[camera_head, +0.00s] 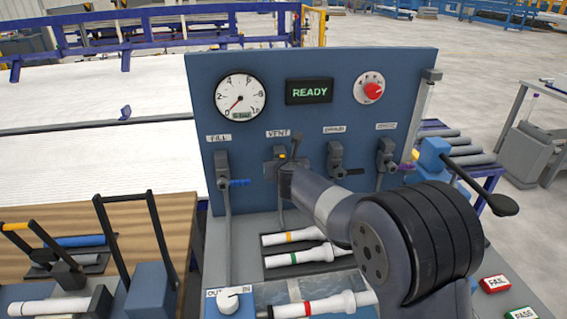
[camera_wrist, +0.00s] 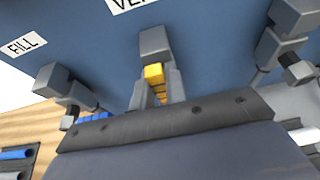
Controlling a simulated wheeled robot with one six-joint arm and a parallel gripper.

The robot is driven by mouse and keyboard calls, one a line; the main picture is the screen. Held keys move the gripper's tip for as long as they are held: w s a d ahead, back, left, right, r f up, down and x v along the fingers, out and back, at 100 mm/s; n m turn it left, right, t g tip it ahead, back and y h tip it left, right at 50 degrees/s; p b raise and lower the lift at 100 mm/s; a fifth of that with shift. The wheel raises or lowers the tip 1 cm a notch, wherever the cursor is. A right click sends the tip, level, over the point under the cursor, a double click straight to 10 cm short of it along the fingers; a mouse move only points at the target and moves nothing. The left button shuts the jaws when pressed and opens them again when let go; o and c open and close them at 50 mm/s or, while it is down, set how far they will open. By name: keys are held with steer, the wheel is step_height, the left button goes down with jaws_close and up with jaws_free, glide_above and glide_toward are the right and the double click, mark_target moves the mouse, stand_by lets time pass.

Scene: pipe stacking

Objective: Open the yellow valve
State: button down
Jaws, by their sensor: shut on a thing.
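The yellow valve is on the blue panel under the VENT label. Its yellow handle (camera_wrist: 154,74) points out from a grey valve body (camera_wrist: 155,41) in the wrist view. In the head view only a small yellow part (camera_head: 282,156) shows, as my gripper (camera_head: 287,163) covers the rest. My gripper (camera_wrist: 157,92) is shut on the yellow handle, with one grey finger on each side of it.
The FILL valve (camera_head: 223,170) with a blue handle is on the left. The third valve (camera_head: 336,160) and a purple-handled valve (camera_head: 387,156) are on the right. The dial gauge (camera_head: 241,97) needle points lower left. The display (camera_head: 309,91) reads READY. White pipes (camera_head: 308,255) lie below.

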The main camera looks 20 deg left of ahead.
steer(key=shift+f, duration=0.1)
steer(key=c, duration=1.4)
jaws_free()
steer(key=shift+c, duration=0.2)
steer(key=shift+s, duration=0.1)
steer(key=b+v, duration=0.1)
steer(key=v, duration=0.9)
steer(key=shift+s+d+r, duration=0.15)
steer(key=shift+s+r, duration=0.1)
steer(key=p+x, duration=0.1)
steer(key=x, duration=0.9)
steer(key=shift+w+f, duration=0.15)
steer(key=shift+w, duration=0.2)
steer(key=shift+s, duration=0.1)
